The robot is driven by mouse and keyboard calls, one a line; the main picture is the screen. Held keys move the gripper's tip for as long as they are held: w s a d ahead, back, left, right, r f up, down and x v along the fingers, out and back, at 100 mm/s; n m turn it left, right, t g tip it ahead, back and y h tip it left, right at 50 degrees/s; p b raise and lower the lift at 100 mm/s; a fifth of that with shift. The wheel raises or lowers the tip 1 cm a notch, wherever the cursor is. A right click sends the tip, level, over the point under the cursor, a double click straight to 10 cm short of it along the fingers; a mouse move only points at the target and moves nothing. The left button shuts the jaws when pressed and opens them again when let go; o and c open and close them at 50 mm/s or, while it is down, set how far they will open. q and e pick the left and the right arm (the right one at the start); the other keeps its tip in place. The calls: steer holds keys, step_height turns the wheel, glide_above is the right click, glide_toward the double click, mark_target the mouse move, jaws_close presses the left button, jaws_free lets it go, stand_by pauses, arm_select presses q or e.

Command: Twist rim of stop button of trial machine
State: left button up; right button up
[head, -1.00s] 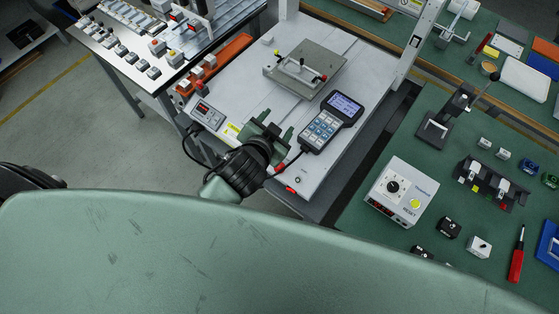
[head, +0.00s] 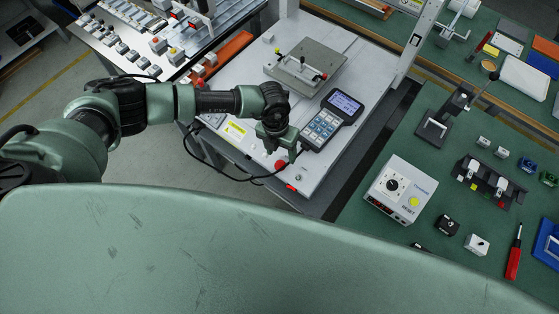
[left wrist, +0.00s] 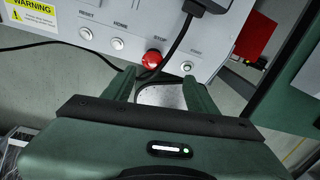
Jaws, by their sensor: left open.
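The stop button is a red round knob (left wrist: 152,60) under the word STOP on the machine's light panel (left wrist: 100,30). It also shows in the head view as a small red spot (head: 281,165) just below my gripper. My left gripper (head: 279,153) hangs over the front part of the machine. My right gripper is not in view.
A black cable (left wrist: 180,38) crosses the panel beside the button. RESET, HOME (left wrist: 117,43) and START (left wrist: 187,66) buttons share the panel. The handheld pendant (head: 331,119) lies close to my gripper. A white control box (head: 401,190) stands on the green bench.

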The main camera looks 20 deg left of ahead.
mark_target(280, 164)
arm_select(q)
steer(key=shift+w+a+f+p, duration=0.1)
steer(key=shift+f+p, duration=0.05)
steer(key=shift+f, duration=1.8)
steer(key=shift+a+f+p, duration=0.1)
steer(key=shift+f+p, duration=0.05)
steer(key=shift+f, duration=1.8)
